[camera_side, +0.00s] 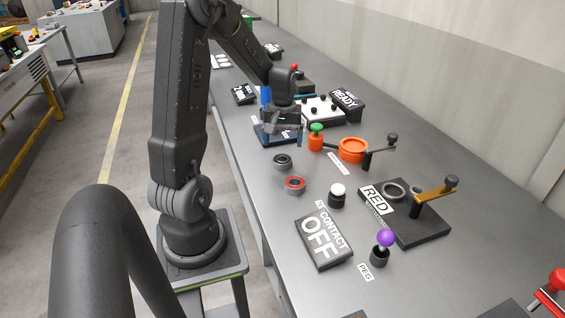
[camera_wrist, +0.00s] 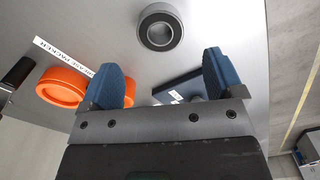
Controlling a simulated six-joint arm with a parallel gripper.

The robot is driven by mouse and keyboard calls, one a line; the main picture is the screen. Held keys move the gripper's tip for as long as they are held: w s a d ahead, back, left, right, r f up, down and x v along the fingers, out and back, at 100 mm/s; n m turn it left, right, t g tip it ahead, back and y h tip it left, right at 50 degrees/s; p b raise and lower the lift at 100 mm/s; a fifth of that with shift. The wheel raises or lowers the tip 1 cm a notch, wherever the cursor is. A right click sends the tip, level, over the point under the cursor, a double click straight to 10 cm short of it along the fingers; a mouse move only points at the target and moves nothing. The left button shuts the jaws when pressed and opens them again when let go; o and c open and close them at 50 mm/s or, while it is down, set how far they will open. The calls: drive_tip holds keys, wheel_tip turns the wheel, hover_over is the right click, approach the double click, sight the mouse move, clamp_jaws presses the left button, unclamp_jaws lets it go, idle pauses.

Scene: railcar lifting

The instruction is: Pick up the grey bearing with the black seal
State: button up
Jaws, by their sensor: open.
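The grey bearing with the black seal (camera_side: 282,166) lies flat on the grey bench in the side view, behind a similar bearing with a red seal (camera_side: 295,191). A single dark-sealed bearing (camera_wrist: 178,30) also shows at the top middle of the wrist view. My gripper (camera_side: 285,133) is above the bench, behind the black-sealed bearing and apart from it. In the wrist view my gripper (camera_wrist: 163,75) has two blue fingers spread wide, with nothing between them. The bearing appears beyond the fingertips, roughly centred across the gap.
An orange grease packer (camera_side: 353,149) with a crank and a green-topped orange piece (camera_side: 316,138) stand right of the gripper. A dark blue tray (camera_side: 265,137) is below it. A white-knobbed peg (camera_side: 338,194) and an OFF sign (camera_side: 323,239) stand in front.

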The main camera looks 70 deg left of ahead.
sight(283, 158)
drive_tip(key=shift+s+d+f, duration=0.1)
drive_tip(key=shift+d+f, duration=0.05)
drive_tip(key=shift+f, duration=3)
drive_tip(key=c, duration=1.2)
